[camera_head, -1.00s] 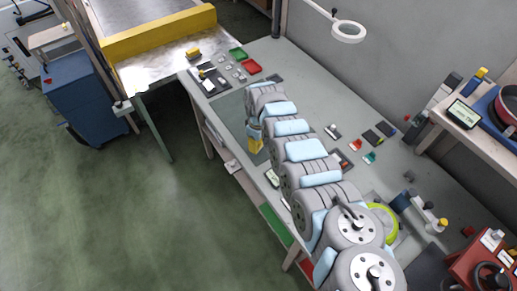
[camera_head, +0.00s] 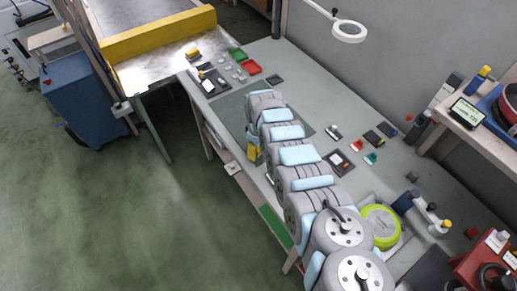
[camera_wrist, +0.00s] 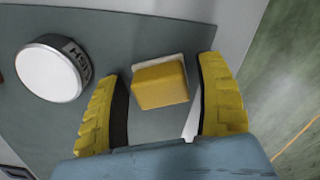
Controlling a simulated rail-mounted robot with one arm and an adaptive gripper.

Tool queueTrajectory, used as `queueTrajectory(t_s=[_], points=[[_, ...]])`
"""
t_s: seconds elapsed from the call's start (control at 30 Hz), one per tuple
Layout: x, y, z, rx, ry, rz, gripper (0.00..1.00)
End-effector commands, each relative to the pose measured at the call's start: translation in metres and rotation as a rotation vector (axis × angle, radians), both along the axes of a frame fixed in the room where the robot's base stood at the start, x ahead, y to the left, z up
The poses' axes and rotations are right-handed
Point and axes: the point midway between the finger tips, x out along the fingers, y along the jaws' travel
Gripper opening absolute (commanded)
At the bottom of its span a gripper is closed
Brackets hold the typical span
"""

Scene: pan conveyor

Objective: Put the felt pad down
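A yellow block with a white layer under it (camera_wrist: 160,85), which looks like the felt pad, rests on the grey-green mat (camera_wrist: 110,22) in the wrist view. My gripper (camera_wrist: 163,68) is open, with one yellow finger on each side of the block and a visible gap at both sides. In the head view only a yellow part of my gripper (camera_head: 252,153) shows at the front edge of the bench; my arm hides most of the mat (camera_head: 229,112) there, and I cannot make out the block.
A round white-topped puck (camera_wrist: 48,72) stands left of the block. The bench edge and floor lie to the right.

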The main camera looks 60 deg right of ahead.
Motion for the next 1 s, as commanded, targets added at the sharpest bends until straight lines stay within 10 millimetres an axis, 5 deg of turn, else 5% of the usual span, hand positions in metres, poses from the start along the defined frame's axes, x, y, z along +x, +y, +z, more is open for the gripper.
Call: queueTrajectory(t_s=[0.27, 1.0], points=[[0.000, -0.001, 0.009, 0.000, -0.001, -0.001, 0.71], [-0.001, -0.001, 0.115, -0.001, 0.000, -0.001, 0.71]])
